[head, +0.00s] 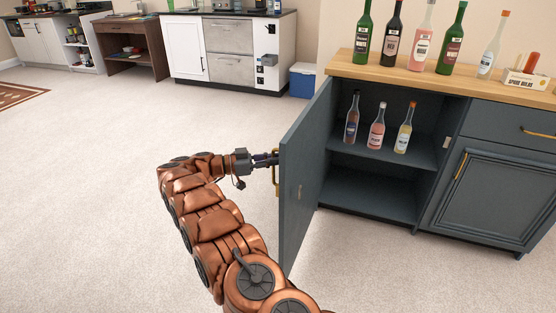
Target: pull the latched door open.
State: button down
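The dark blue-grey cabinet door (309,170) stands swung well out from its cabinet (425,205), and the inside shelf shows. A brass handle (276,172) is at the door's outer face, near its left edge in the head view.
Three bottles (377,133) stand on the shelf inside. Several bottles (422,35) and a small box (525,80) stand on the wooden top (460,83). A second cabinet door (490,195) at right is shut. A blue cooler (302,80) stands behind. The carpet at left is clear.

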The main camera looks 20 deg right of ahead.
jog(key=shift+w+a, duration=0.15)
jog(key=shift+w, duration=0.1)
jog(key=c, duration=1.2)
grip_release()
jog(key=shift+a, duration=0.15)
notch_tip(320, 180, up, 10)
